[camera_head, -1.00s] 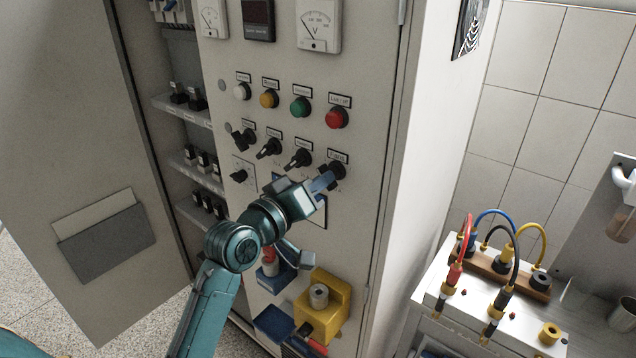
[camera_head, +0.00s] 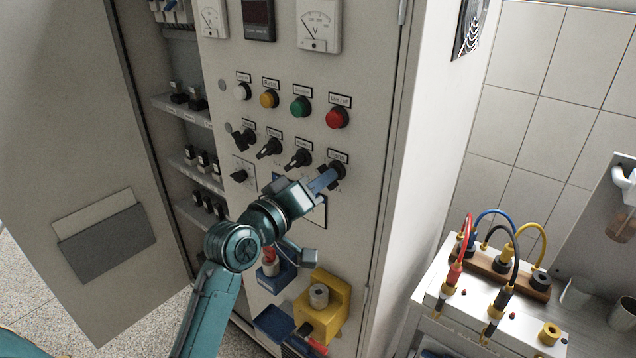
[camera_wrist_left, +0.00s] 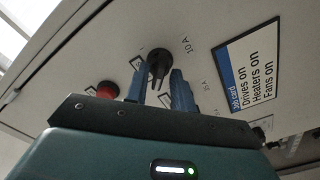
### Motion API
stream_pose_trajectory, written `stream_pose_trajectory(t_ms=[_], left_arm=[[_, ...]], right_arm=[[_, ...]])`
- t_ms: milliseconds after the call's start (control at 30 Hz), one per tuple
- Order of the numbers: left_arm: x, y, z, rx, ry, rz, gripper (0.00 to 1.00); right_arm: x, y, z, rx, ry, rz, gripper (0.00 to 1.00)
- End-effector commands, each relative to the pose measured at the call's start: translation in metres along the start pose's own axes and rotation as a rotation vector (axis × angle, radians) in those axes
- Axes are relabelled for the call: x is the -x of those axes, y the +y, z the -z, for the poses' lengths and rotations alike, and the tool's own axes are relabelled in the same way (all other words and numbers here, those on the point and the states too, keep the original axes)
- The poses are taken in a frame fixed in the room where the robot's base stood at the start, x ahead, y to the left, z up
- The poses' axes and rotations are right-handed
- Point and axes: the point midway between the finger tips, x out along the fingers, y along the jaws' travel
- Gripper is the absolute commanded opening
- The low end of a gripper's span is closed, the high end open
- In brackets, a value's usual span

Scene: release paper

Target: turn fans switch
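The fans switch (camera_head: 334,173) is a black rotary knob under the "Fans" label (camera_head: 338,156), rightmost in a row of black knobs on the cabinet's front panel. My left gripper (camera_head: 326,180) is at this knob, with its blue fingers pointing at it and partly covering it. In the left wrist view, the knob (camera_wrist_left: 159,62) shows ahead of and between the two fingers of the left gripper (camera_wrist_left: 160,78). The fingers are apart, with a gap around the knob's handle. Contact cannot be told. My right gripper is not in view.
A job card (camera_wrist_left: 248,65) reads "Drives on, Heaters on, Fans on". A red button (camera_head: 337,118) is above the switch. A yellow block (camera_head: 330,300) juts out below. The cabinet door (camera_head: 75,170) stands open at left. A bench with coloured cables (camera_head: 500,270) is at right.

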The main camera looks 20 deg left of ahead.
Motion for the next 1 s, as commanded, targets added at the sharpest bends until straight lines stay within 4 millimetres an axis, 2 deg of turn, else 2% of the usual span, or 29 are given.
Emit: stream_pose_trajectory(t_ms=[100, 333, 467, 567, 800, 1000], left_arm=[[0.0, 0.0, 0.0, -0.001, 0.001, 0.0, 0.33], [0.001, 0.0, 0.0, -0.002, 0.001, 0.0, 0.33], [0.011, -0.001, -0.001, -0.003, 0.001, 0.001, 0.33], [0.029, -0.002, -0.001, -0.004, 0.002, 0.001, 0.33], [0.084, -0.002, -0.002, -0.006, -0.001, 0.002, 0.33], [0.118, -0.002, -0.001, -0.003, -0.001, 0.003, 0.33]], right_arm=[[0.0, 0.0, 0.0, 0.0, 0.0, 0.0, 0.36], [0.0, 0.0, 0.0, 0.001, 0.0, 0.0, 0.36], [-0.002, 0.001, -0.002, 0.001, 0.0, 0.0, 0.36], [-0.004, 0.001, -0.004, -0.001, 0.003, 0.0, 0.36], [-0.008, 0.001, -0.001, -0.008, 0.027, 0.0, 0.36], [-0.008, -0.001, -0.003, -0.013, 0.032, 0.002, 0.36]])
